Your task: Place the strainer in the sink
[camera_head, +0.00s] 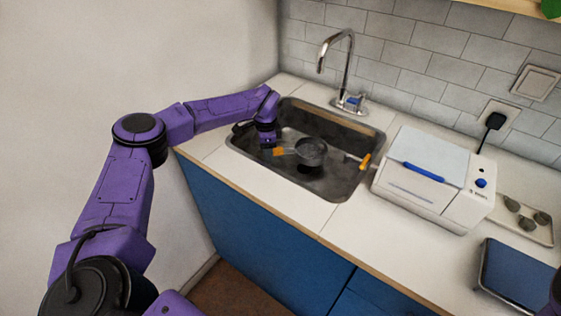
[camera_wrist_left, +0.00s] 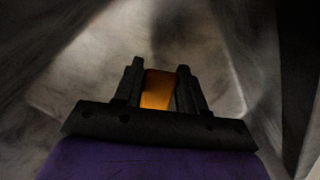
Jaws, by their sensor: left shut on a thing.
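The strainer has a round grey bowl (camera_head: 312,152) and an orange handle (camera_head: 279,152) pointing left. It is inside the metal sink (camera_head: 348,187), over the basin; I cannot tell whether the bowl touches the bottom. My left gripper (camera_head: 269,149) reaches down into the left part of the sink and is shut on the orange handle. In the left wrist view, the orange handle (camera_wrist_left: 157,90) sits between the two black fingers; the bowl is not seen there. My right gripper is not in view.
A chrome faucet (camera_head: 347,70) stands behind the sink. An orange-ended item (camera_head: 365,161) lies at the sink's right rim. A white appliance (camera_head: 425,205) stands on the counter to the right, with a tray (camera_head: 540,237) and a dark blue flat item (camera_head: 518,272) beyond it.

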